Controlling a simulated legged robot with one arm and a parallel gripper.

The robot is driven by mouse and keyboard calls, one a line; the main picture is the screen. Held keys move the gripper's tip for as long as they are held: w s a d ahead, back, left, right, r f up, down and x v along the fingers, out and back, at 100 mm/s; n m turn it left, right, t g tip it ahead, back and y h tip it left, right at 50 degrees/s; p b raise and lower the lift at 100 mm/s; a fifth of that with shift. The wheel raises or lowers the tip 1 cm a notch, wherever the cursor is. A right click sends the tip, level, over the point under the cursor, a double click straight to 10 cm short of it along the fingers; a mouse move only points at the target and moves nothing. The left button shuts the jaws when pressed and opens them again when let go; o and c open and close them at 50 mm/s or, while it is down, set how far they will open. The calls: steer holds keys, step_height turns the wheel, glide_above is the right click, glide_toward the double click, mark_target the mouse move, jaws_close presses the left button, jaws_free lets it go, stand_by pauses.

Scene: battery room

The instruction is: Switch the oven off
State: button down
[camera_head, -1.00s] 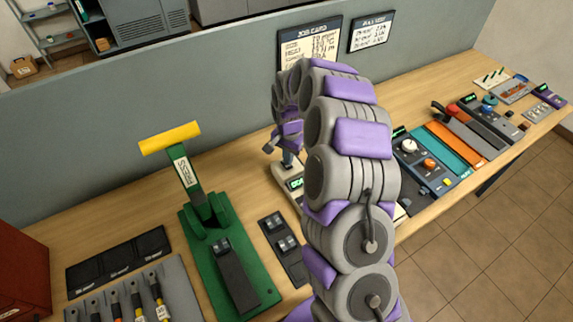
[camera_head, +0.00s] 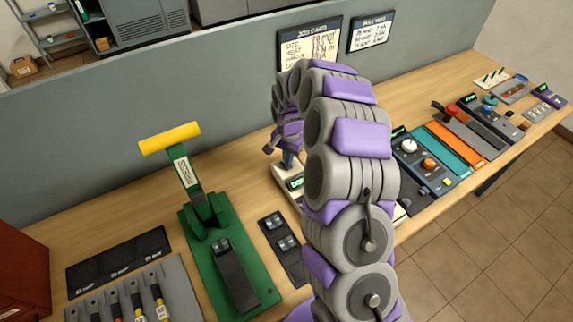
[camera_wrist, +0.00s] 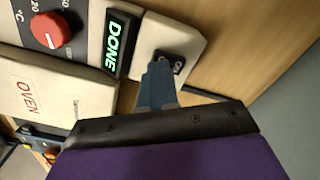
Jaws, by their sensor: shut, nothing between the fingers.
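The oven is a cream box with a red "OVEN" label (camera_wrist: 27,97) in the wrist view. It has a red temperature knob (camera_wrist: 50,30) and a lit green display (camera_wrist: 117,43) reading DONE. A small dark switch (camera_wrist: 170,62) sits on a cream panel beyond the display. My gripper (camera_wrist: 158,75) is shut and empty, its blue-grey fingertips right at the switch and partly covering it. Whether they touch cannot be told. In the head view, the oven (camera_head: 286,174) is mostly hidden behind my arm, with my gripper (camera_head: 288,160) above it.
A green press with a yellow handle (camera_head: 170,138) stands left of the oven, with a dark two-switch block (camera_head: 283,246) between them. A blue panel with knobs (camera_head: 420,165) and other devices line the bench to the right. A grey partition (camera_head: 130,110) runs behind.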

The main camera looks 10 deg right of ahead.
steer(key=shift+f, duration=0.75)
stand_by(0.4)
steer(key=shift+r, duration=0.4)
steer(key=shift+r+p, duration=1.05)
steer(key=shift+r, duration=2)
steer(key=shift+r, duration=0.1)
